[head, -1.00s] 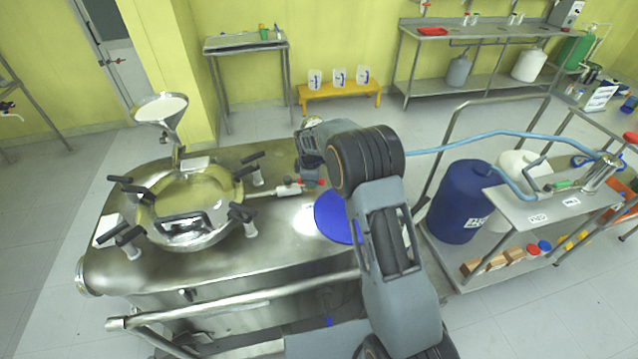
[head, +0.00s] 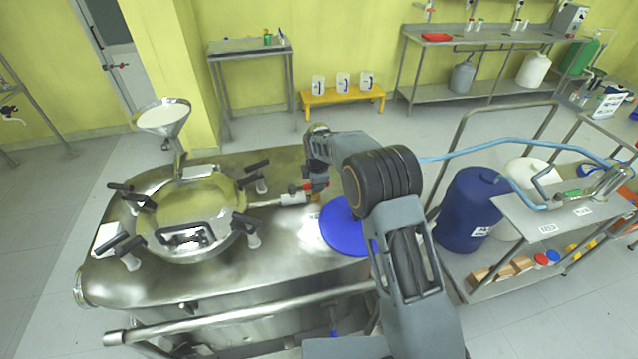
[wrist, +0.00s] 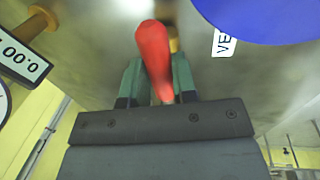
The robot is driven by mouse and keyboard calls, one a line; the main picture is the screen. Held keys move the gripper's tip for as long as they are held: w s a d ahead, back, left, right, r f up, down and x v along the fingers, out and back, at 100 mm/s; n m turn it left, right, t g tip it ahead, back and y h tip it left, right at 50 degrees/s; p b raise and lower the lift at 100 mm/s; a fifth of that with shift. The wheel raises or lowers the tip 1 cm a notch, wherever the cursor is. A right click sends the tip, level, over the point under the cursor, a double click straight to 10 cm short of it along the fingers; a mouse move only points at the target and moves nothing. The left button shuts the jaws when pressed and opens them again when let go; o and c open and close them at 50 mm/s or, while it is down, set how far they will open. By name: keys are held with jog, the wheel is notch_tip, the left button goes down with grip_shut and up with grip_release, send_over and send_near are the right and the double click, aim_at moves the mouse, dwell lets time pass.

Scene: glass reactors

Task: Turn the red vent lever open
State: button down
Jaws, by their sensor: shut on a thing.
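The red vent lever (wrist: 153,55) stands between the two green fingers of my gripper (wrist: 157,82) in the wrist view. The fingers are shut on it, and its rounded red end points up in the picture. In the head view my gripper (head: 317,186) is low over the steel reactor top, beside the white valve fitting (head: 292,199) with small red parts. My arm hides part of this spot, so the lever's exact angle is unclear there.
A blue disc (head: 343,228) lies right of the valve; a label starting "VE" (wrist: 224,43) shows near it. A trolley with a blue drum (head: 467,210) stands at the right.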

jog(key=shift+r, duration=0.1)
jog(key=c, duration=0.9)
grip_release()
jog(key=r, duration=0.4)
jog(key=s+r+b, duration=0.1)
jog(key=r, duration=0.4)
jog(key=s+r, duration=0.1)
jog(key=r, duration=0.3)
jog(key=shift+s+d+r+b, duration=0.1)
jog(key=shift+d+r+b, duration=0.1)
jog(key=shift+r+b, duration=0.1)
